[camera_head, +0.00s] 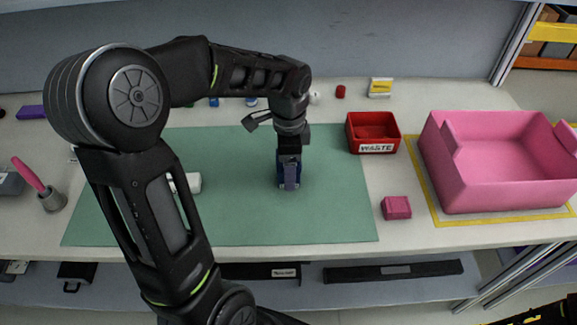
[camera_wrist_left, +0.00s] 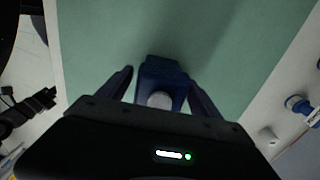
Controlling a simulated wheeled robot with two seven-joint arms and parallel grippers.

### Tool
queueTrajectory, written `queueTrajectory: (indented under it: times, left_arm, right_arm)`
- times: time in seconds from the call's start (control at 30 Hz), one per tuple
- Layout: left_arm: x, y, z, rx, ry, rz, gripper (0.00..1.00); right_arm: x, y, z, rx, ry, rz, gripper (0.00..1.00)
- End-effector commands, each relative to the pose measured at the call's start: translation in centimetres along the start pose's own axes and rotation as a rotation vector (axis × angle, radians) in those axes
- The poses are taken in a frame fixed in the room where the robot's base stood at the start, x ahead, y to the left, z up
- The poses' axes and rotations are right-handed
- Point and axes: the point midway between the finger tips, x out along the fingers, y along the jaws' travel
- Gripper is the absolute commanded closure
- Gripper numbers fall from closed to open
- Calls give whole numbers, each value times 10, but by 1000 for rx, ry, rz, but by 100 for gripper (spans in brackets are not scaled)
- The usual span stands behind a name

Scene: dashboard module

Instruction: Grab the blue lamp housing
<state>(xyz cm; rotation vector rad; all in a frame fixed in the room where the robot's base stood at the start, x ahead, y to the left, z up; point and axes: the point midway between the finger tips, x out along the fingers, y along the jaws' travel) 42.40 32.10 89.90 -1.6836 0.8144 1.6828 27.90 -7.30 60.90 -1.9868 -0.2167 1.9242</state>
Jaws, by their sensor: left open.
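The blue lamp housing (camera_wrist_left: 163,72) is on the green mat in the left wrist view, with a pale round part on the side facing the camera. My left gripper (camera_wrist_left: 163,88) is open, with one finger on each side of the housing; I cannot tell whether either finger touches it. In the head view, my left gripper (camera_head: 289,180) points down over the middle of the mat. It hides most of the housing there, with only dark blue edges showing around the fingers. My right gripper is not in view.
The green mat (camera_head: 330,215) covers the middle of the white table. A red WASTE bin (camera_head: 373,118), a small pink block (camera_head: 396,207) and a large pink box (camera_head: 480,195) stand to the right. A white cylinder (camera_head: 190,183) lies left, partly behind my arm.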

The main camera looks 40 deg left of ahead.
Motion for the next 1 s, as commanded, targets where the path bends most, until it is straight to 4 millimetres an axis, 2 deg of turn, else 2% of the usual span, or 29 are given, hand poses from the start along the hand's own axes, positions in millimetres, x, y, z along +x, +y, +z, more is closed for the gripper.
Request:
queueTrajectory:
  times: [0.53, 1.0]
  left_arm:
    - [0, 0, 0, 0, 0, 0, 26]
    - [0, 0, 0, 0, 0, 0, 65]
  right_arm:
    - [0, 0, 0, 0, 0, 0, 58]
    - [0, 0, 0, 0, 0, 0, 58]
